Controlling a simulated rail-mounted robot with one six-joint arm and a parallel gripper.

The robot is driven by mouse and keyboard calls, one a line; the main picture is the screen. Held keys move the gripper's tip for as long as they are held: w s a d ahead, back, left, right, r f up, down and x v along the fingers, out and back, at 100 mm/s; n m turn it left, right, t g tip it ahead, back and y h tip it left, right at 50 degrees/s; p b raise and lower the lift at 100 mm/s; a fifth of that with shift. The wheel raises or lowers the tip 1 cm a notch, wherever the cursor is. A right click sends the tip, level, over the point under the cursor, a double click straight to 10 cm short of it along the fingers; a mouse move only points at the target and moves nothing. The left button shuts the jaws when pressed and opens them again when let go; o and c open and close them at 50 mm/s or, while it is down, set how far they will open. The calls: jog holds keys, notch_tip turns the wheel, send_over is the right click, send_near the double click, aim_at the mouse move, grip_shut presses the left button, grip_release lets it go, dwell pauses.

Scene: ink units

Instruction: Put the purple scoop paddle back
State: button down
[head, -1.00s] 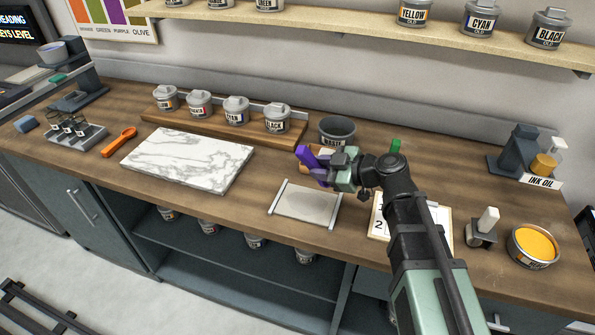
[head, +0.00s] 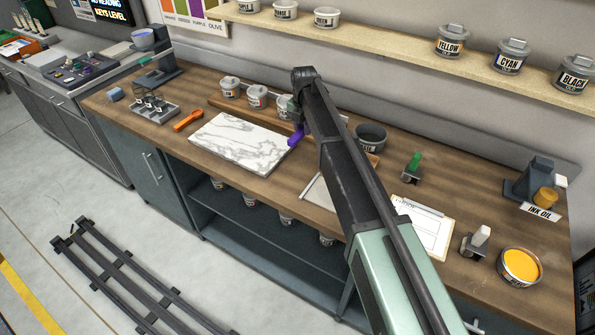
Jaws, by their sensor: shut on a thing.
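The purple scoop paddle (head: 296,136) hangs in my gripper (head: 297,118), just beyond the right corner of the white marble slab (head: 238,143). My gripper is shut on it and is mostly hidden behind my arm. The paddle points down and a little to the left. Whether it touches the bench or slab, I cannot tell. An orange scoop paddle (head: 187,120) lies on the bench left of the slab.
Labelled ink cans (head: 230,87) stand on a wooden riser behind the slab. A dark waste tub (head: 371,136) stands right of my arm. A rack of small dark items (head: 153,107) sits at the left. A tray (head: 70,69) with coloured items lies on the far-left counter.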

aim_at(303, 170)
notch_tip(303, 170, down, 18)
jog(key=b, duration=1.5)
jog(key=shift+a+r, duration=0.1)
jog(key=shift+r, duration=0.35)
jog(key=shift+f, duration=0.15)
jog(key=c, duration=0.9)
grip_release()
notch_tip(303, 170, up, 12)
jog(key=p, duration=1.2)
